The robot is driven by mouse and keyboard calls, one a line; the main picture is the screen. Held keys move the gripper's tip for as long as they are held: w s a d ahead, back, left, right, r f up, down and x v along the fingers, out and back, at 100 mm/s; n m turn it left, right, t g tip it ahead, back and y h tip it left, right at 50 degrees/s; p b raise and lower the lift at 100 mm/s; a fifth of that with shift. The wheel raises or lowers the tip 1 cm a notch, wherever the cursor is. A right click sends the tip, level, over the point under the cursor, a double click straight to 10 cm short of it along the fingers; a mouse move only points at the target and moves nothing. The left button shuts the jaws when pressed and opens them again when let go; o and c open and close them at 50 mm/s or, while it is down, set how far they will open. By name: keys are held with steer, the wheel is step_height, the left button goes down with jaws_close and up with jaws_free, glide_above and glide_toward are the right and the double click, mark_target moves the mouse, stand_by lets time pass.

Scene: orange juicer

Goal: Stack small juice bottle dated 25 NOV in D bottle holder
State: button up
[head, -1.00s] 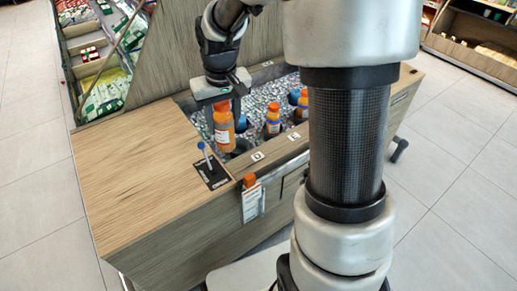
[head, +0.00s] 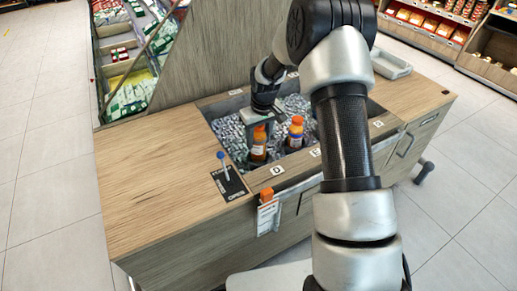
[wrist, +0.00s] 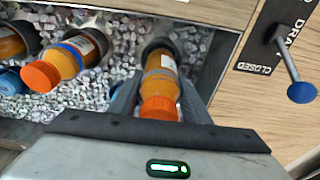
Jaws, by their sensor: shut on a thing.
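An orange juice bottle with an orange cap (head: 259,144) stands in the ice well behind the D label (head: 277,170). In the wrist view the same bottle (wrist: 161,82) has its lower end inside a dark round holder (wrist: 158,46). My gripper (head: 260,121) is around the bottle from above, and its fingers are shut on it. The date on the bottle is too small to read. Another juice bottle (head: 296,132) stands to its right, near the E label (head: 315,153).
The ice well (head: 230,133) is set in a wooden counter (head: 150,185). A blue-knobbed drain lever (head: 224,166) stands left of the D label. An orange-topped item with a tag (head: 267,212) hangs on the front. A grey tray (head: 389,64) lies at the back right.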

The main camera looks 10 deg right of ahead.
mark_target(258, 147)
steer(key=shift+f+b, duration=0.3)
steer(key=shift+f, duration=1.35)
steer(key=shift+f+b, duration=0.35)
steer(key=shift+f, duration=0.1)
steer(key=o, duration=1.4)
steer(key=shift+r, duration=0.1)
